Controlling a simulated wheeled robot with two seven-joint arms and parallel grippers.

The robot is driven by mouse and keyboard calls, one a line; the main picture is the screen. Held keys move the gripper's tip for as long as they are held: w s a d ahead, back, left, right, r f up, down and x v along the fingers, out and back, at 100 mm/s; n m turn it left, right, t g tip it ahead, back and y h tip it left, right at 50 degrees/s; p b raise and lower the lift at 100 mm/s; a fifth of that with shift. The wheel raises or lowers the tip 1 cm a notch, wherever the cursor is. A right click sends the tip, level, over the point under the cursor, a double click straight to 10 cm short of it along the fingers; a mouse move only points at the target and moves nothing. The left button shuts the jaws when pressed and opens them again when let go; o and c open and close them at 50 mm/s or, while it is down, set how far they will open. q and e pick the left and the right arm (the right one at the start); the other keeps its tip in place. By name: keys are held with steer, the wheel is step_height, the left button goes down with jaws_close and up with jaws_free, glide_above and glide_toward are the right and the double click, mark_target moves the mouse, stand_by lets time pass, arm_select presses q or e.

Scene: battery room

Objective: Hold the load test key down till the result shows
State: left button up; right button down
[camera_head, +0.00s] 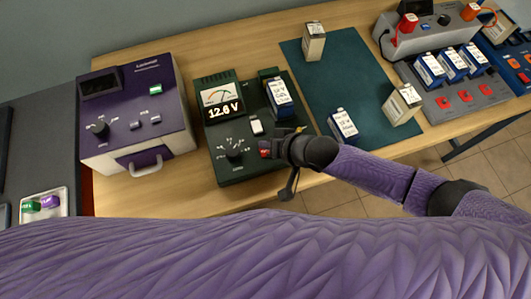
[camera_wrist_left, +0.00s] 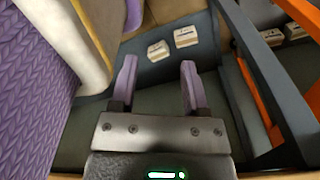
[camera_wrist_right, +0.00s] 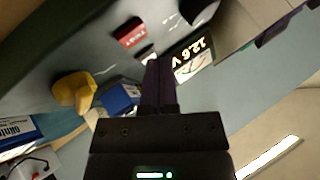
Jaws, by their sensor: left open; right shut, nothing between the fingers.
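A dark green tester (camera_head: 222,170) stands on the wooden bench, with a needle meter and a lit readout (camera_head: 223,109) below it. The readout shows 12.6 V in the right wrist view (camera_wrist_right: 190,57). A red key (camera_head: 264,147) lies at the tester's front right, partly covered by my right gripper (camera_head: 278,147). In the right wrist view the red key (camera_wrist_right: 130,33) bears the word TEST. My right gripper (camera_wrist_right: 158,65) is shut and empty, its tips close by the key; I cannot tell whether they touch it. My left gripper (camera_wrist_left: 158,75) is open and empty, outside the head view.
A labelled battery (camera_head: 279,97) stands on the tester. A purple and white unit (camera_head: 135,110) is to its left. A dark green mat (camera_head: 345,70) with several batteries lies to its right. A grey charger (camera_head: 465,98) with batteries is farther right. A yellow knob (camera_wrist_right: 74,92) shows near my right fingers.

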steer(key=shift+f, duration=0.55)
arm_select(q)
steer(key=shift+s+a+f, duration=0.1)
steer(key=shift+a+f, duration=0.3)
steer(key=shift+f, duration=0.05)
steer(key=shift+d, duration=0.2)
steer(key=shift+d, duration=0.35)
steer(key=shift+a, duration=0.25)
steer(key=shift+a, duration=0.3)
steer(key=shift+d, duration=0.25)
